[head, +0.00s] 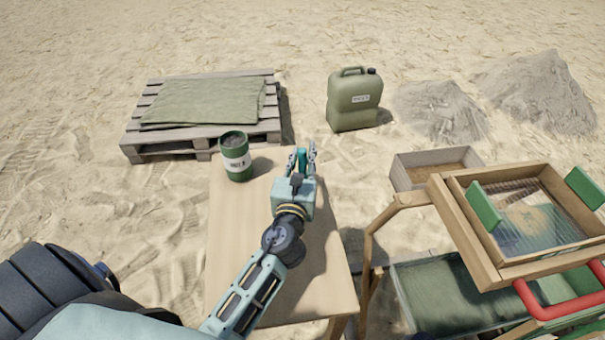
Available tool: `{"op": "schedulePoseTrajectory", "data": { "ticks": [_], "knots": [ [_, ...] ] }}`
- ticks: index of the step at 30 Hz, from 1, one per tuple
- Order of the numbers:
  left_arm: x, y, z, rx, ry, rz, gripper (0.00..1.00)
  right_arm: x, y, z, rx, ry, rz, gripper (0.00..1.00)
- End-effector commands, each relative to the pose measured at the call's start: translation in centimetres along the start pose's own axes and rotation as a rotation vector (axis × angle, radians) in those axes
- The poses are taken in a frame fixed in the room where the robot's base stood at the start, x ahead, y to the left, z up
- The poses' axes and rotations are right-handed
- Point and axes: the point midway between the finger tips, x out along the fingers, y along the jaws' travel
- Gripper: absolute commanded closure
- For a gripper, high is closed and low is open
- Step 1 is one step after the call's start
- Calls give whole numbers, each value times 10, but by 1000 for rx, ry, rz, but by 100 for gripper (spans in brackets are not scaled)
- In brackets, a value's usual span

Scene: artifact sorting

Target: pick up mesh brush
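My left gripper (303,150) is over the far right part of the light wooden table (235,255), its fingers pointing away from me. A small dark teal upright piece (302,161) shows between its fingers. It may be the mesh brush's handle, but I cannot make out bristles. The fingers flank this piece closely; I cannot tell whether they press on it. The gripper body and wrist hide the table beneath them. My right gripper is not in view.
A labelled green can (235,158) stands on the table's far left corner. A wooden sieve frame (465,230) with green grips stands at right, near an open box (405,177). A pallet (135,140), green jerrycan (352,103) and sand piles (535,90) lie beyond.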

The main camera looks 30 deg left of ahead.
Motion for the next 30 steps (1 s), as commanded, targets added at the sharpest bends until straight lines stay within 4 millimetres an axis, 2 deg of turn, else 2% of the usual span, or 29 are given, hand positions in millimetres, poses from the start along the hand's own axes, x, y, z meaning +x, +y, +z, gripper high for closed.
{"op": "schedulePoseTrajectory", "data": {
  "ticks": [1,6,17,23,27,30],
  "knots": [
    [0,0,0,0,0,0,86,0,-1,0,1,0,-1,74],
    [0,0,0,0,0,0,100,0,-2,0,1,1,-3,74],
    [0,0,3,0,-1,0,100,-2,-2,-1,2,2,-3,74],
    [0,0,22,0,-2,0,100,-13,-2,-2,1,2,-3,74],
    [0,0,48,0,-4,-2,100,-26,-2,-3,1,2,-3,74],
    [4,-22,56,-5,-3,-2,100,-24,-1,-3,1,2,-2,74]
  ]
}}
